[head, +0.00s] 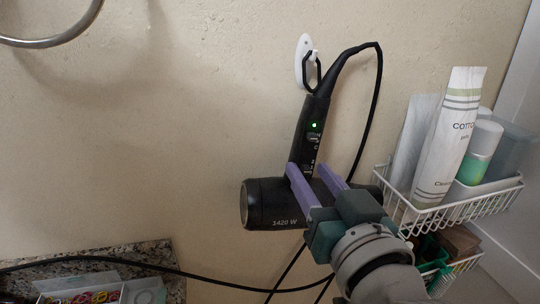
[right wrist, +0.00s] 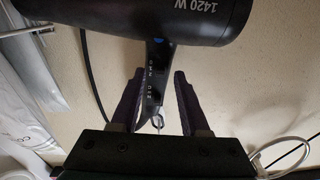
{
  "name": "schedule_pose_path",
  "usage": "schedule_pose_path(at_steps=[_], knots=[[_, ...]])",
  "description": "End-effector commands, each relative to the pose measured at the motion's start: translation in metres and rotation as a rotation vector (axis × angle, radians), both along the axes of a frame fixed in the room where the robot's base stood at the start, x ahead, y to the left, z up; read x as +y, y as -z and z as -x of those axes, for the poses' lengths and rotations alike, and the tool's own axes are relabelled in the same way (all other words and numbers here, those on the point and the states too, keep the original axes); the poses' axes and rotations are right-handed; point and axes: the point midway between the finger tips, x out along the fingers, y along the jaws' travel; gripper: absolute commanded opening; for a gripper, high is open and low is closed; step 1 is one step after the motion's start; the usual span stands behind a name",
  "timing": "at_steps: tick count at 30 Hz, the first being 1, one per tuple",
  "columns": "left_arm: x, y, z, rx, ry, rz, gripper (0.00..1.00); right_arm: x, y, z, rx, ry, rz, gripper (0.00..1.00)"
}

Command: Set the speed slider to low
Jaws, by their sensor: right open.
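A black hair dryer (head: 270,203) hangs on the wall, handle up and barrel down, from a white hook (head: 303,58) through a loop at its end. In the right wrist view the handle (right wrist: 154,72) shows between the fingertips (right wrist: 159,75). Whether they touch it I cannot tell. My left gripper is not in view.
A white wire rack (head: 470,208) with bottles and a cotton pads pack (head: 450,135) is close on the right. The dryer's black cord (head: 379,90) loops right of the handle. A metal ring (head: 50,42) is upper left. A stone-patterned shelf (head: 150,255) with small containers is lower left.

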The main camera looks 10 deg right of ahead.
Motion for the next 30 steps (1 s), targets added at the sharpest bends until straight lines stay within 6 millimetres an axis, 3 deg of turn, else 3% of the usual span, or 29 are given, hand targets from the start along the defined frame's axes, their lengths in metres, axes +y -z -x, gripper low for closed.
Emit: schedule_pose_path(at_steps=[8, 21, 30], knots=[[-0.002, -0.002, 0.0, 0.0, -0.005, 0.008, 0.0, 0.0, 0.0, 0.008, 0.002, 0.0, 0.0, 0.45], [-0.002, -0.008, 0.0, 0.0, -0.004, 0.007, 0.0, -0.002, 0.001, 0.085, 0.003, 0.0, 0.0, 0.45], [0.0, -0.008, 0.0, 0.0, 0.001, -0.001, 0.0, -0.003, 0.0, 0.1, -0.001, 0.0, 0.0, 0.45]])
